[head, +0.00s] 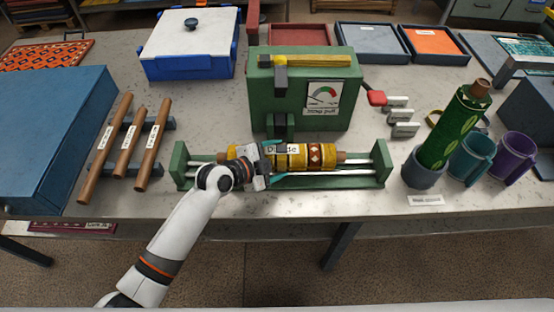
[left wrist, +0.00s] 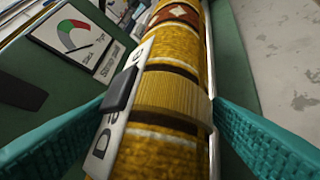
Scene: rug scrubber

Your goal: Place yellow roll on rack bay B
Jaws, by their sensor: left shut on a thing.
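The yellow roll (head: 290,157), patterned with dark bands and a red-brown diamond band, lies lengthwise in a green cradle (head: 360,180) in front of the green gauge machine (head: 268,97). My left gripper (head: 268,163) is shut around the roll left of its middle. In the left wrist view the teal fingertips (left wrist: 205,118) flank the yellow roll (left wrist: 170,95), and a white label covers part of it. A low rack (head: 167,124) with three wooden rods (head: 125,143) stands at the left; its small white labels are too small to read. My right gripper is not in view.
A blue box (head: 55,130) stands left of the rack. A white-lidded blue bin (head: 190,45) is behind. At the right, a green roll (head: 455,130) stands in a grey holder (head: 423,172) beside teal and purple mugs (head: 512,158). Bare table lies between rack and cradle.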

